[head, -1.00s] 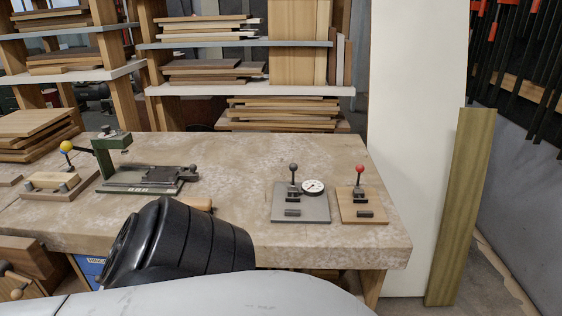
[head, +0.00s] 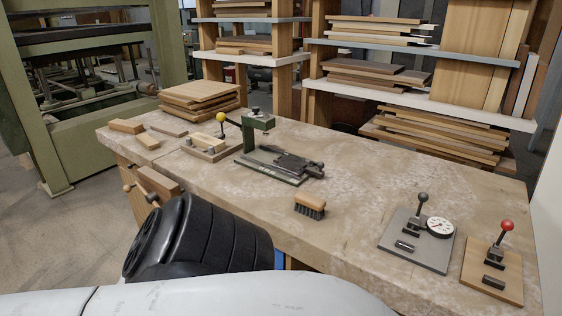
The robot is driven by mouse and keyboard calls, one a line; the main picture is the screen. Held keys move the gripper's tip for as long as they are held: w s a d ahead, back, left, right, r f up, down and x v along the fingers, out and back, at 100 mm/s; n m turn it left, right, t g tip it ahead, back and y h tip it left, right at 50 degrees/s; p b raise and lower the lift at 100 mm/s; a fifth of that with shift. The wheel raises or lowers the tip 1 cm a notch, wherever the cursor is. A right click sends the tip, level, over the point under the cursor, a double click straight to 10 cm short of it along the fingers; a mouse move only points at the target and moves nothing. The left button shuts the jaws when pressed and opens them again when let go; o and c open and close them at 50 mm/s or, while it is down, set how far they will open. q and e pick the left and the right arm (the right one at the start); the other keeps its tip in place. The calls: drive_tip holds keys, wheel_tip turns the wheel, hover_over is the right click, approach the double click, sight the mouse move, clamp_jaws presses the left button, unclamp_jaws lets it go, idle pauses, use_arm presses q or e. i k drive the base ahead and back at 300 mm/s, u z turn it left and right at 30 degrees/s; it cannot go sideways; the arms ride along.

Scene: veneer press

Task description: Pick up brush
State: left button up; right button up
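The brush (head: 310,206) has a light wooden back and dark bristles. It lies on the workbench (head: 345,232) near the front edge, bristles toward the bench top. It is between the green-framed press tool and the grey plate with the dial. Neither of my grippers shows in the head view. A black and white part of my own body fills the lower left and lies in front of the bench's front edge, short of the brush.
A green lever tool (head: 279,158) stands left of the brush. A grey plate (head: 416,240) with a dial and a wooden plate (head: 492,272) with a red-knobbed lever are to the right. Stacked boards (head: 200,96) lie at the bench's far left. The bench top around the brush is clear.

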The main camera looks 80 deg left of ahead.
sight(314, 206)
drive_tip(key=u, duration=2.35)
